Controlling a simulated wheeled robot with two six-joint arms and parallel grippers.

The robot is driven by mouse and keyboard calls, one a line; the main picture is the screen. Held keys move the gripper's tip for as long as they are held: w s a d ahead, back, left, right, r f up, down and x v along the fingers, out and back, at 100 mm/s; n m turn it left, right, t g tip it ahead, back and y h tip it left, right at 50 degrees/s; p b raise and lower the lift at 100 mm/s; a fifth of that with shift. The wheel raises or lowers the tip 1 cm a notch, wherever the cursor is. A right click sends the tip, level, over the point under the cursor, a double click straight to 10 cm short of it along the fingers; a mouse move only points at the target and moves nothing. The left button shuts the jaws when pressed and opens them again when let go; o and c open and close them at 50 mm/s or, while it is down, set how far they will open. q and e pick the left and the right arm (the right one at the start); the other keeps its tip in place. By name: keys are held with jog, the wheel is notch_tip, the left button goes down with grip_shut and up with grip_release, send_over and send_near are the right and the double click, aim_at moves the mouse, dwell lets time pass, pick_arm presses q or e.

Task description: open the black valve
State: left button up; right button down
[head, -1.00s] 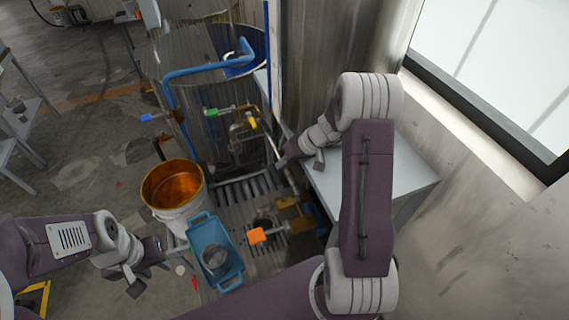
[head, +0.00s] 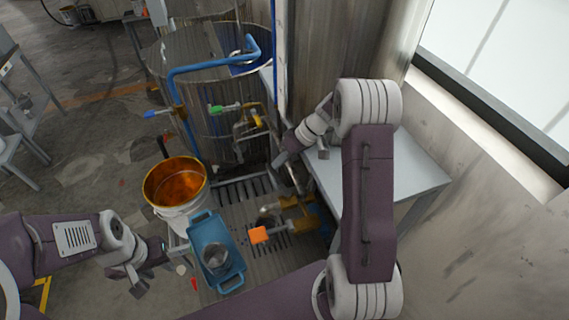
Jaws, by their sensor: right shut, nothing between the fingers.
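I cannot make out a valve with a black handle. Valves with a blue handle (head: 156,113), a green handle (head: 222,109) and an orange handle (head: 258,235) show by the metal tank (head: 212,135) and over the floor grate. My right gripper (head: 280,161) is shut and empty, right of the tank's brass pipework (head: 246,124); what lies just behind it is hidden. My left gripper (head: 154,272) is low at the left, with its fingers apart and empty, left of the blue tray.
A white bucket of orange liquid (head: 178,185) stands left of the grate (head: 240,192). A blue tray (head: 207,232) holds a metal cup (head: 215,256). A grey table (head: 415,172) and a wall bound the right side. The floor at left is partly clear.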

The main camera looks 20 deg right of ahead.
jog(key=shift+a+f+n+b, duration=0.25)
jog(key=shift+a+n+b, duration=0.15)
jog(key=shift+a+b, duration=0.35)
jog(key=shift+s+a+n+g, duration=0.15)
jog(key=shift+a+n+g, duration=0.15)
jog(key=shift+a+g, duration=0.1)
jog(key=s+a+n+g+h, duration=0.2)
jog(key=s+a+n+g, duration=0.3)
jog(key=n, duration=0.8)
jog(key=shift+a+r+g+p, duration=0.15)
jog(key=shift+a+g+p, duration=0.25)
jog(key=shift+a+g, duration=0.55)
jog(key=shift+s, duration=0.15)
jog(key=v, duration=0.9)
jog(key=shift+p, duration=0.3)
